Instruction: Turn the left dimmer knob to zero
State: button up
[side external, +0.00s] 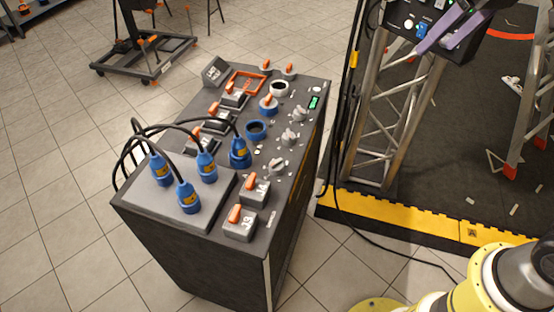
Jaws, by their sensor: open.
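A black control panel (401,9) is mounted on the truss tower at the top right, partly cut off by the frame edge. It carries a small pale round knob (408,24) on its left and a blue part (422,30) beside it. Which of these is the left dimmer knob is too small to tell. My gripper (436,46), with purple fingers, is open in front of the panel's right part and hides some of it. I cannot tell whether it touches anything there.
A dark console (180,245) with blue plugs, grey knobs and orange-handled switches stands at centre left. The metal truss (385,130) rises from a black mat with a yellow edge (400,222). A wheeled stand (145,60) is at the back left. Tiled floor is free at the left.

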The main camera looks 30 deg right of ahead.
jog(key=w+a+f+g, duration=0.1)
jog(key=w+a+f, duration=0.2)
jog(key=w+a, duration=0.5)
jog(key=n+g, duration=0.3)
jog(key=g, duration=0.1)
send_over(276, 162)
notch_tip(276, 162, down, 21)
jog(key=shift+h, duration=0.3)
notch_tip(276, 162, down, 13)
jog(key=shift+f, duration=0.1)
jog(key=shift+d, duration=0.1)
jog(key=shift+c, duration=0.3)
grip_shut()
